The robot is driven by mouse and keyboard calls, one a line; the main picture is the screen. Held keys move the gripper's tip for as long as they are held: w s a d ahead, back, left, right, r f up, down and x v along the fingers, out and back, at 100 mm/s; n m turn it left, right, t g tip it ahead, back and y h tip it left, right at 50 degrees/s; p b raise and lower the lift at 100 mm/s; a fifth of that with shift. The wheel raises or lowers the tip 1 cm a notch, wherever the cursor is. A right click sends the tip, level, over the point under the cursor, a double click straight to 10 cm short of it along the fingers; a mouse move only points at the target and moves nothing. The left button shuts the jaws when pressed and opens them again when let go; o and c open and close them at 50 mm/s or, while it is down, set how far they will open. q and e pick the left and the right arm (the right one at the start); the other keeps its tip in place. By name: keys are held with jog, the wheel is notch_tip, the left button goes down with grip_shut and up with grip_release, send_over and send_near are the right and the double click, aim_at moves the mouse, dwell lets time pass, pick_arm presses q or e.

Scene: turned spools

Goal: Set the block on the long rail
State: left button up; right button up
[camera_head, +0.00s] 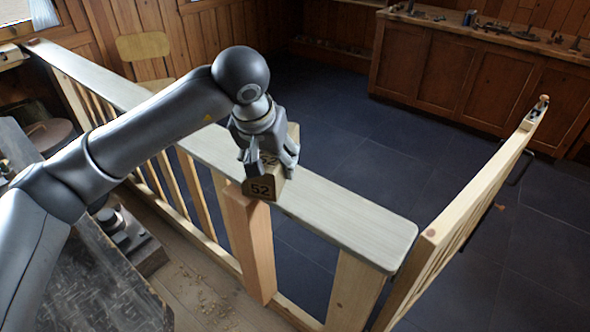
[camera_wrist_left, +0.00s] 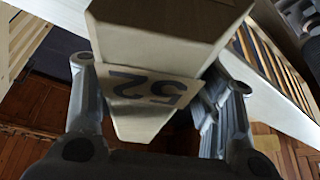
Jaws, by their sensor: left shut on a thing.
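The block (camera_head: 262,188) is pale wood with a dark 52 on its faces. My left gripper (camera_head: 268,160) comes down from above and is shut on it. In the left wrist view the block (camera_wrist_left: 155,90) sits between the two fingers, its 52 upside down. The long rail (camera_head: 345,208) is a pale greyish board running diagonally across the head view. The block is over the rail's near edge, by the top of a reddish post (camera_head: 250,245). I cannot tell whether its underside touches the rail. My right gripper is not in view.
The rail's top is bare to its rounded right end. A lower gate-like wooden rail (camera_head: 455,205) stands at the right. A dark workbench (camera_head: 85,270) is at the lower left. A chair (camera_head: 145,50) and a long cabinet (camera_head: 470,75) stand beyond.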

pick_arm(q)
jog(key=p, duration=0.2)
send_near(303, 188)
jog(key=shift+w+a+f, duration=0.2)
jog(key=shift+w+f, duration=0.25)
jog(key=shift+w, duration=0.3)
jog(key=shift+w+d+f, duration=0.25)
jog(key=shift+f, duration=0.15)
notch_tip(303, 188, down, 3)
jog(key=shift+w+d+f+p, duration=0.1)
jog(key=shift+d+f+p, duration=0.1)
jog(key=shift+p, duration=0.25)
jog(key=shift+f, duration=0.15)
jog(key=o, duration=0.8)
jog(key=shift+f+b, duration=0.2)
jog(key=shift+b, duration=0.1)
jog(key=o, duration=0.4)
jog(key=shift+o, duration=0.2)
jog(key=shift+a, duration=0.1)
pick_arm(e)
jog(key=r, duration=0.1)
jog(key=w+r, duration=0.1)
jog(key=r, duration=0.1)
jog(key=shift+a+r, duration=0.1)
pick_arm(q)
jog(key=shift+r, duration=0.1)
